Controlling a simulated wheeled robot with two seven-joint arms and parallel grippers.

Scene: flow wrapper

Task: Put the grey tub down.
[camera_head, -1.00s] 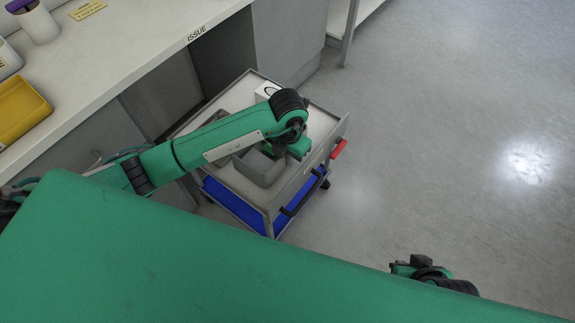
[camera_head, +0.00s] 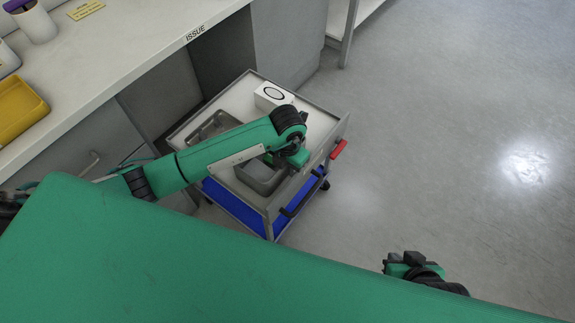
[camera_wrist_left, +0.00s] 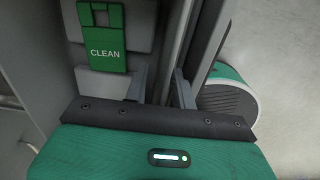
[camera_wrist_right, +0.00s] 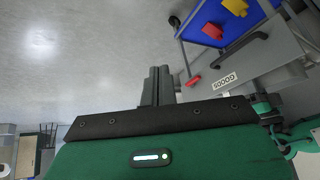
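The grey tub (camera_head: 262,180) stands on the top of the cart (camera_head: 240,100), near its front edge by the handle; it looks level. My left gripper (camera_head: 277,162) is at the tub's far side, and the arm hides part of the rim. In the left wrist view the fingers (camera_wrist_left: 161,88) stand apart with a grey upright wall strip between them, and a gap shows beside it. A green CLEAN label (camera_wrist_left: 103,45) shows left of the fingers. My right gripper (camera_wrist_right: 158,85) is empty with its fingers together, away from the cart over the floor.
A metal tray (camera_head: 212,126) and a white box (camera_head: 272,95) share the cart top. A red handle piece (camera_head: 338,148) sticks out at the cart's right. The ISSUE counter (camera_head: 130,65) stands to the left with a yellow bin (camera_head: 18,108). Floor to the right is clear.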

